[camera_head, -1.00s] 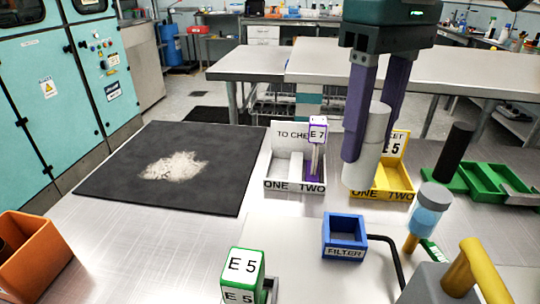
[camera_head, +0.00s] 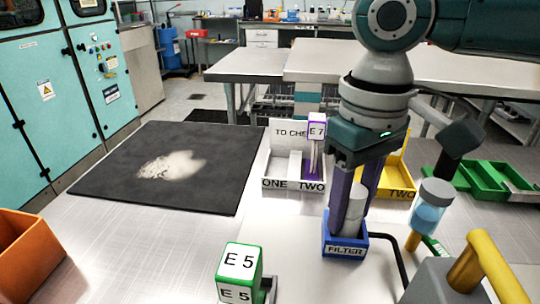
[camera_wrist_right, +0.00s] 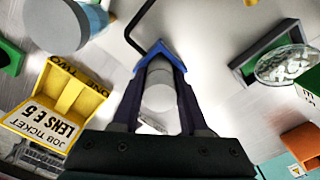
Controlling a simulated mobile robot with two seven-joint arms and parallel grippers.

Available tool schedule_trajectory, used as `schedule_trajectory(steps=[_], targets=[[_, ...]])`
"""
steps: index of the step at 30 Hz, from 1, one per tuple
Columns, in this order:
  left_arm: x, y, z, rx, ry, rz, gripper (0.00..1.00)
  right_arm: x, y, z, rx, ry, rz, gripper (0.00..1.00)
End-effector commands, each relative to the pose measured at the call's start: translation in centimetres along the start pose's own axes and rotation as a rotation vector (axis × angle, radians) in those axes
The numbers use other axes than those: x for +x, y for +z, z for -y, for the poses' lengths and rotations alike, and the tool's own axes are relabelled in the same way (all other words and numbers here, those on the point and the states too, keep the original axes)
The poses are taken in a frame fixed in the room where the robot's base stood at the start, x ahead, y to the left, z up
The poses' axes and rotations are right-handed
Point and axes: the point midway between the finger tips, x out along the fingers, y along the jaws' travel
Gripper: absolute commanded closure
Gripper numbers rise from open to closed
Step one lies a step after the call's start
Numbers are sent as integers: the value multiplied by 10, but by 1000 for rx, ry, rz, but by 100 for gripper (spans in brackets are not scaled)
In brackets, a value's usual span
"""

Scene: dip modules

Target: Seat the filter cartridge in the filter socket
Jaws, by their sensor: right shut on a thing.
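The filter cartridge (camera_head: 352,218) is a pale grey-white cylinder, upright between the purple fingers of my right gripper (camera_head: 354,206), which is shut on it. The filter socket (camera_head: 345,251) is a blue square box with a FILTER label on its front. The cartridge's lower end is at the socket opening and hidden behind the front wall; how deep it sits I cannot tell. In the right wrist view the cartridge (camera_wrist_right: 159,92) is between the fingers, with a blue edge of the socket (camera_wrist_right: 152,50) beyond it. My left gripper is not in view.
A white tray (camera_head: 292,185) marked ONE and TWO and a yellow tray (camera_head: 400,192) stand behind the socket. A green E 5 block (camera_head: 240,268) is at front left. A black mat (camera_head: 120,170) lies left.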

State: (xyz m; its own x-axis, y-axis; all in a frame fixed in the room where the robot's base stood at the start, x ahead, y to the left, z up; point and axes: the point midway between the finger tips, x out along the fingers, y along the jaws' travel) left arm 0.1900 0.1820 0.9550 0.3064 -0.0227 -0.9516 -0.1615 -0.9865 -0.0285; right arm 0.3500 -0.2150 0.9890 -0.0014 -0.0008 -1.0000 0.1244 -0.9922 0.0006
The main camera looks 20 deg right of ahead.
Motion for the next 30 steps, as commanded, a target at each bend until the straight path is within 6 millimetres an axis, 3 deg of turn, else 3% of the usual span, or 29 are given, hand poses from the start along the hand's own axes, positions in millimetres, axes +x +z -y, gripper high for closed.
schedule_trajectory(steps=[2, 3, 10, 20, 23, 30], targets=[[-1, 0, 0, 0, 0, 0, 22, 2, 0, 0, 0, -1, 1, 100], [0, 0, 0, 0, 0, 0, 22, 2, 0, 0, 0, -1, 0, 53], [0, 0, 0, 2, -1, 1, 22, 2, 0, 0, 0, 0, 0, 28], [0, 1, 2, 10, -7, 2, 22, -3, 0, 0, 0, 1, -1, 27], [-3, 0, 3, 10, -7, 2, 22, -17, -1, 0, -1, 0, -3, 27], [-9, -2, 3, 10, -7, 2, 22, -72, -2, 0, 0, -1, -5, 27]])
